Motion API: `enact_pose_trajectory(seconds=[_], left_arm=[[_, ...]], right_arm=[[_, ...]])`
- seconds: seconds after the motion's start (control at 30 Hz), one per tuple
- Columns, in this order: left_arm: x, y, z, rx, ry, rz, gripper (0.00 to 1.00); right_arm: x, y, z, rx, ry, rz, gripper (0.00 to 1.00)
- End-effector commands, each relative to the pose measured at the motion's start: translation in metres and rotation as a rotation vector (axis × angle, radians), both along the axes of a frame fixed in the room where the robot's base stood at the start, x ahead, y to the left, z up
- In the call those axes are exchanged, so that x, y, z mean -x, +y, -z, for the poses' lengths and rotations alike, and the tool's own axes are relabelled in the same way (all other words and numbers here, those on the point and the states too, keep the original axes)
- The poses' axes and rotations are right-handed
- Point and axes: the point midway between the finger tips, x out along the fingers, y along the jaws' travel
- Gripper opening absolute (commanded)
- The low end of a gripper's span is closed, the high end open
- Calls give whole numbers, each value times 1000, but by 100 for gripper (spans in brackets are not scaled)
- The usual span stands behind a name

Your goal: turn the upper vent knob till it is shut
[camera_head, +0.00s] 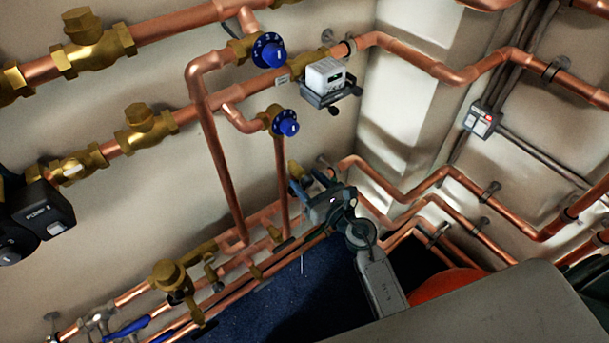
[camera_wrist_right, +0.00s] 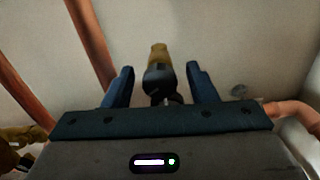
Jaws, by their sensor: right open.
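A small vent fitting with a brass tip and a dark round knob (camera_wrist_right: 160,78) stands between my right gripper's fingers in the wrist view. I take it for the upper vent knob, but cannot confirm this. In the head view its brass part (camera_head: 296,170) shows just above the gripper. My right gripper (camera_head: 299,188) is open, its blue fingers on either side of the fitting. In the wrist view the gripper (camera_wrist_right: 160,84) shows a gap on both sides of the knob. How far the knob is turned cannot be told. My left gripper is out of view.
Two blue dial knobs (camera_head: 268,50) (camera_head: 286,122) and a meter (camera_head: 326,77) sit on copper pipes above. Copper pipes (camera_head: 215,165) run close on the left and bent pipes (camera_head: 405,200) on the right. A black pump (camera_head: 45,212) is at far left.

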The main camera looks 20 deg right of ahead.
Motion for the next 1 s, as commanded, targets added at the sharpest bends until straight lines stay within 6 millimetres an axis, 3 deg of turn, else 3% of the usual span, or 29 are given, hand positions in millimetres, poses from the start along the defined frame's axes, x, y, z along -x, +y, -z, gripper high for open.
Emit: enact_pose_trajectory(seconds=[0.17,0.47,0.7,1.0], left_arm=[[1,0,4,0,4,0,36],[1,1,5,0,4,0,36],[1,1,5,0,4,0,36],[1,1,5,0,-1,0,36]], right_arm=[[-14,5,0,0,1,0,52],[-16,6,1,0,1,0,52],[-16,6,1,-1,1,0,7],[-16,6,-1,-30,12,0,8]])
